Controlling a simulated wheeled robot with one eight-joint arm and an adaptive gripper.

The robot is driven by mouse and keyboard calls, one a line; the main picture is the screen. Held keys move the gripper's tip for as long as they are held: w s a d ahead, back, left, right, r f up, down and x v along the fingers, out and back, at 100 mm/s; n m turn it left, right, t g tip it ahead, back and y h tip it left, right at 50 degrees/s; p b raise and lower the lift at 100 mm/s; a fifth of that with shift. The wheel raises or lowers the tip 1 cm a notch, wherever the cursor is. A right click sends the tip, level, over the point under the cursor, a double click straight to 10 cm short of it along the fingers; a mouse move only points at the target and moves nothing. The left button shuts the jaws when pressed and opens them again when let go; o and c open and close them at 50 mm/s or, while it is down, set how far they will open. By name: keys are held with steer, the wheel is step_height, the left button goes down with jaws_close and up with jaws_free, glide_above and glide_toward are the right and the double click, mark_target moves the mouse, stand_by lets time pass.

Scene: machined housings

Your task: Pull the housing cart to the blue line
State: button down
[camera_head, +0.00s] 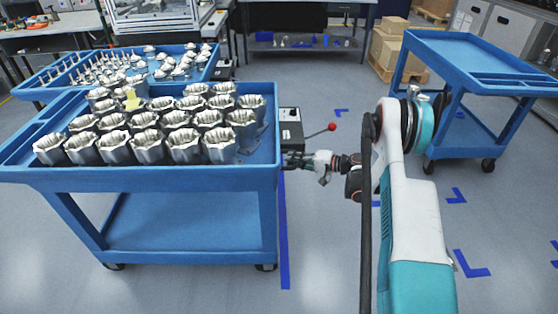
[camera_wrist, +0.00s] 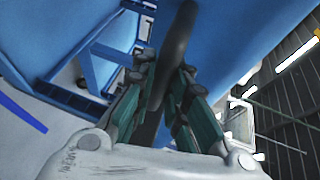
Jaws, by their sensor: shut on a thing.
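The housing cart (camera_head: 200,182) is a blue two-shelf cart at the left in the head view. Its top tray carries several rows of silver machined housings (camera_head: 184,145). My gripper (camera_head: 293,160) is at the cart's right end. In the wrist view my gripper (camera_wrist: 168,100) has its fingers shut around a dark curved bar, the cart handle (camera_wrist: 180,40). The blue line (camera_head: 284,235) runs along the floor beside the cart's right end. Part of the line is hidden behind the cart and my gripper.
A second blue cart (camera_head: 130,68) with small metal parts stands behind. An empty blue cart (camera_head: 470,58) stands at the right. A control box with a red-knobbed lever (camera_head: 331,127) is behind my gripper. Blue corner marks (camera_head: 470,265) lie on open floor at right.

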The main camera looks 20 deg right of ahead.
steer(key=shift+s+d, duration=0.2)
steer(key=shift+d, duration=0.95)
steer(key=shift+r, duration=0.1)
steer(key=c, duration=1.6)
jaws_free()
steer(key=shift+w, duration=0.1)
steer(key=shift+o, duration=0.2)
steer(key=v, duration=1.2)
